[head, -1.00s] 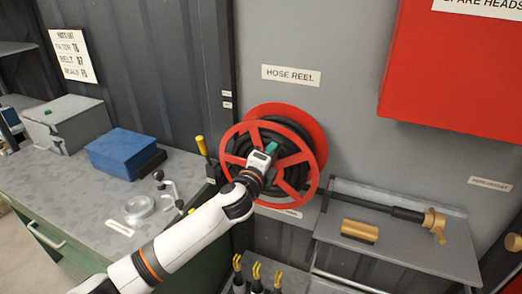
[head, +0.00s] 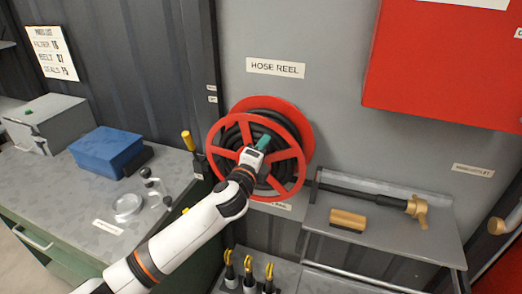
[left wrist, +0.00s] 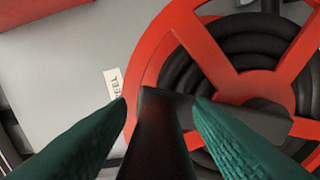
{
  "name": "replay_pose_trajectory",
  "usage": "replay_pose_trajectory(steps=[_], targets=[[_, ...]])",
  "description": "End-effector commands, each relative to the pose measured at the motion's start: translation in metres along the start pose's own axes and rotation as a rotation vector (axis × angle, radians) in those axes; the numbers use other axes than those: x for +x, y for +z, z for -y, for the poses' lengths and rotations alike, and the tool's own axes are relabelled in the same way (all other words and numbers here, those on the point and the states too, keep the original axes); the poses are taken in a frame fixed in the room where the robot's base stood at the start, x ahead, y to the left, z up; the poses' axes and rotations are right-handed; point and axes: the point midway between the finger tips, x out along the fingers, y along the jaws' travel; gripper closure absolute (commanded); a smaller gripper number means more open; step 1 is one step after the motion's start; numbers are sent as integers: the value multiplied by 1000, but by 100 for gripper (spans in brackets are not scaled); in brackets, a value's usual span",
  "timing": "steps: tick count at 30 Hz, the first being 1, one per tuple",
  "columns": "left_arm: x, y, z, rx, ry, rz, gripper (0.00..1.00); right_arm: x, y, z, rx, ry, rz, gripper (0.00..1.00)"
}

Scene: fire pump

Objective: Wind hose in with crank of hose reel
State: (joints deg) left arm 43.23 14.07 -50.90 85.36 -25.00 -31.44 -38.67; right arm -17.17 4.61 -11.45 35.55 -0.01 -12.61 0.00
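The hose reel (head: 297,180) is a red spoked wheel with black hose (head: 225,150) coiled behind it, fixed to the grey wall. In the left wrist view its red rim (left wrist: 150,75) and the hose (left wrist: 245,45) show close up. A dark crank handle (left wrist: 160,135) points toward the wrist camera, with the crank arm (left wrist: 255,118) running right. My left gripper (head: 264,142) is in front of the reel and hides the crank in the head view. Its green fingers (left wrist: 160,100) stand apart on either side of the handle, with visible gaps. My right gripper is not in view.
A shelf (head: 390,245) to the right holds a black nozzle bar with a brass end (head: 418,208) and a brush-like block (head: 348,220). A red cabinet (head: 440,70) hangs above. The left bench (head: 60,185) carries a blue box (head: 105,152). Yellow-topped tools (head: 248,268) stand below.

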Motion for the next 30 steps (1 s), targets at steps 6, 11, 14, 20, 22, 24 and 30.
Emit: replay_pose_trajectory(steps=[6,11,14,20,22,24,30], targets=[[-1,-2,0,1,0,-3,53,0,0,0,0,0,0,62],[-14,-1,1,1,0,-3,53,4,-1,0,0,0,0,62],[-30,-1,2,2,0,-1,53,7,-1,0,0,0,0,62],[-70,0,3,1,0,0,53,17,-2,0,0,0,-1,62],[-83,0,2,1,1,0,53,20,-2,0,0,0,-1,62],[-94,0,2,1,0,0,53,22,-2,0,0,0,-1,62],[-115,0,1,1,-1,0,53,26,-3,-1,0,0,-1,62]])
